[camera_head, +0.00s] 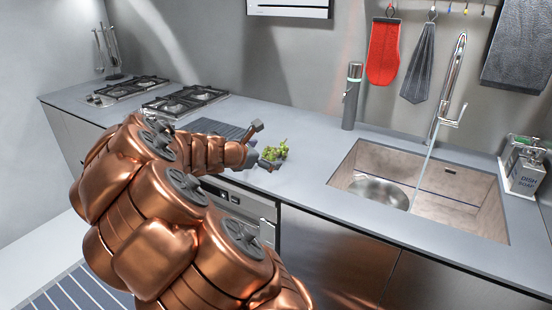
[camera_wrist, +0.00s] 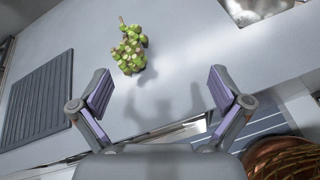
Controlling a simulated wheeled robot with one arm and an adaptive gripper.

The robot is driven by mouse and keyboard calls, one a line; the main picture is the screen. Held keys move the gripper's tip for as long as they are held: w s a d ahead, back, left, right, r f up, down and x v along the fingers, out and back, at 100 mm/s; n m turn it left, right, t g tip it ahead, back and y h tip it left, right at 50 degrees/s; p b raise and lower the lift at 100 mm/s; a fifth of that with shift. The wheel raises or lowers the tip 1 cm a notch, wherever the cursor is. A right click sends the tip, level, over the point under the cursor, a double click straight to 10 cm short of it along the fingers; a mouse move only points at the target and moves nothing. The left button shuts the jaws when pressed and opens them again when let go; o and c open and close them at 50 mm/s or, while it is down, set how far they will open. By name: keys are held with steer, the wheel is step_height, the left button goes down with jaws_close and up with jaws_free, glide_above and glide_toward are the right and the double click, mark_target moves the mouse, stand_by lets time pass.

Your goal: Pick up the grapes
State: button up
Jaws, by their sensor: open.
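The grapes (camera_head: 274,151) are a small green bunch on the grey counter, between the stove and the sink. In the wrist view the grapes (camera_wrist: 130,48) lie ahead of my gripper, a little left of the midline between its fingers. My gripper (camera_wrist: 160,92) is open and empty, with its two purple-padded fingers wide apart. In the head view my gripper (camera_head: 262,146) is beside the grapes at the counter's front part, and my copper arm reaches in from the lower left. The grapes appear apart from both fingers.
A ribbed dark mat (camera_wrist: 38,100) lies left of the grapes. The sink (camera_head: 440,190), with a pot (camera_head: 379,193) in it and a tall faucet (camera_head: 446,95), is to the right. A grey bottle (camera_head: 352,97) stands behind. The counter around the grapes is clear.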

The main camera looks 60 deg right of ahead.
mark_target(274, 154)
steer(key=w+d+f+n, duration=0.1)
steer(key=d+f+n, duration=0.1)
steer(key=w+d+f+n+t, duration=0.1)
steer(key=w+d+f+n, duration=0.3)
steer(key=shift+f+n+t+h+b, duration=0.1)
steer(key=shift+n+t+h+b, duration=0.2)
steer(key=shift+n+b, duration=0.1)
steer(key=shift+w+p+x, duration=0.1)
steer(key=shift+p+x, duration=0.15)
steer(key=shift+x, duration=1.7)
steer(key=shift+w+p+x, duration=0.15)
steer(key=shift+p+x, duration=0.1)
steer(key=shift+x, duration=1.65)
steer(key=shift+r, duration=0.25)
steer(key=c, duration=1.2)
steer(key=shift+c, duration=0.2)
